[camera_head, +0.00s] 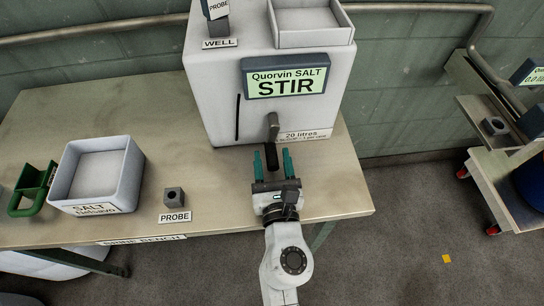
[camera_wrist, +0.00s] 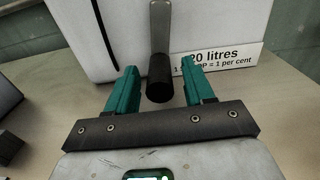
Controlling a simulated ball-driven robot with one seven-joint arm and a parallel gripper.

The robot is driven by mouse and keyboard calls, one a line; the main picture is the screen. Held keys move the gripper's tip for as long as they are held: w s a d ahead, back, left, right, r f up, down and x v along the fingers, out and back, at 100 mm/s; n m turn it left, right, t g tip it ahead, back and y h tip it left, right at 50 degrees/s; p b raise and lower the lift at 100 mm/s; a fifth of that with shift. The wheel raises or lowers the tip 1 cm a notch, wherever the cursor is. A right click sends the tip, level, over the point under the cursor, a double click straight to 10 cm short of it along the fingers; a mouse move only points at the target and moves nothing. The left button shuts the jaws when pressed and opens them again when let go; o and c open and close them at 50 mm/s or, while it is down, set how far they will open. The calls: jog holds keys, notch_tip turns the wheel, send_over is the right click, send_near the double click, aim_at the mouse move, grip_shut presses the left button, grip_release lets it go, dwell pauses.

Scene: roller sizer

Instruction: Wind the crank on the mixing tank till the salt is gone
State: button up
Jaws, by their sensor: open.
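The mixing tank (camera_head: 215,95) is a pale box on the bench, and its display (camera_head: 287,82) reads "Quorvin SALT STIR". The crank (camera_head: 272,127) is on the tank's front face, with a grey arm and a dark handle (camera_head: 271,158) pointing toward me. In the wrist view the dark handle (camera_wrist: 160,82) shows between the fingertips, with the grey crank arm (camera_wrist: 160,27) above it. My gripper (camera_head: 271,163) is open, its teal fingers on either side of the handle with gaps showing. The inside of the tank and any salt in it are hidden.
The bench (camera_head: 335,200) holds a white SALT tray (camera_head: 125,180), a green-handled scoop (camera_head: 33,190) and a PROBE holder (camera_head: 174,197) at left. A probe (camera_head: 217,10) stands at the WELL on the tank's top. A cart (camera_head: 490,190) stands at right, with open floor between.

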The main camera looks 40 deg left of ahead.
jog(key=shift+w+a, duration=0.35)
jog(key=shift+a, duration=0.1)
jog(key=shift+c, duration=0.4)
grip_shut()
